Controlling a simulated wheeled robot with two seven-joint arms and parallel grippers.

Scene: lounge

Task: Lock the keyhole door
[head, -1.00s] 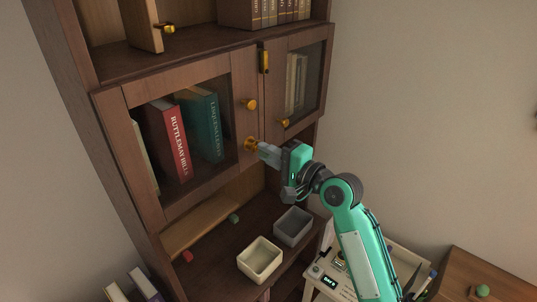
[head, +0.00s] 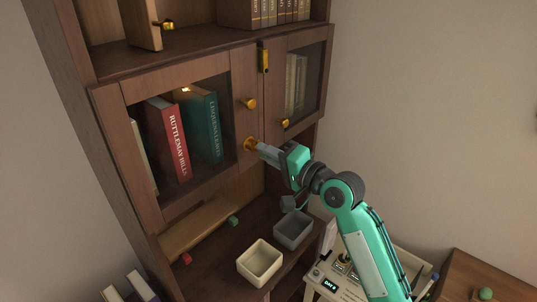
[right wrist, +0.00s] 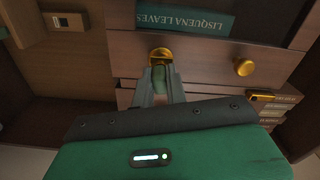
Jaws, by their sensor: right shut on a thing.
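The keyhole door (head: 207,172) is the left glass-fronted cabinet door and looks shut. Its brass keyhole (head: 250,144) is on the right stile below a round brass knob (head: 249,103). The keyhole (right wrist: 161,54) and knob (right wrist: 243,67) also show in the right wrist view. My right gripper (head: 262,148) is at the keyhole, its fingers pointing into it. In the wrist view its fingers (right wrist: 160,88) are shut on a small greenish piece (right wrist: 159,74), apparently the key's head, right at the brass ring. The key's shaft is hidden. My left gripper is not in view.
The right door (head: 303,80) has a brass latch (head: 263,58) and knob (head: 284,123). Below are a cream bin (head: 260,262), a grey bin (head: 293,228) and small blocks. A side table (head: 340,277) stands under my right arm. An upper door (head: 143,25) stands open.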

